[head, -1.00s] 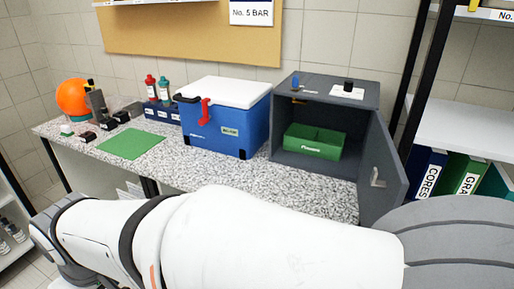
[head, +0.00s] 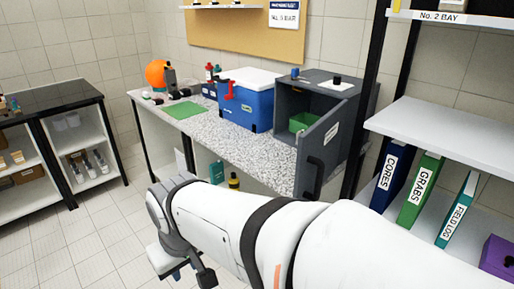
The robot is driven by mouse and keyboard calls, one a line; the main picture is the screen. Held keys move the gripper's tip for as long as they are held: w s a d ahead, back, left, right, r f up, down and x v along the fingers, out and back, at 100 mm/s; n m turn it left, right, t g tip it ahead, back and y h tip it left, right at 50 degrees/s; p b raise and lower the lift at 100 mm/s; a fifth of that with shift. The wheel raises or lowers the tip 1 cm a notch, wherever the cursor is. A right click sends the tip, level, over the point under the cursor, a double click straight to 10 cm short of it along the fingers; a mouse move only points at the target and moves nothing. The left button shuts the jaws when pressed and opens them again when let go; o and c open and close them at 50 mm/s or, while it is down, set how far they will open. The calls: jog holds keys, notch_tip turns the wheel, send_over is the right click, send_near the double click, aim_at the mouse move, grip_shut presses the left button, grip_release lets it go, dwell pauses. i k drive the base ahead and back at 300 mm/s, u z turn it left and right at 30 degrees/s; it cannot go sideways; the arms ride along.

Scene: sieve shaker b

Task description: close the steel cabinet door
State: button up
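The grey steel cabinet (head: 352,92) stands on the right end of the speckled counter. Its door (head: 322,130) stands wide open, swung out toward me from the cabinet's right side. A green box (head: 303,122) shows inside, partly hidden by the door. My white arm crosses the lower picture, and its wrist end lies left of the door, apart from it.
A blue cooler (head: 248,108) with a white lid stands left of the cabinet. A green mat (head: 184,110) lies farther left on the counter (head: 215,130). A shelf rack (head: 450,135) with binders stands close on the right. The floor (head: 95,225) at left is clear.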

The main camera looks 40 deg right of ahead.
aim_at(318, 149)
jog(key=u, duration=0.05)
jog(key=k, duration=0.8)
jog(key=z, duration=1.35)
jog(key=i, duration=1)
jog(key=z, duration=0.1)
jog(key=k, duration=0.95)
jog(key=i, duration=0.45)
jog(key=z, duration=0.25)
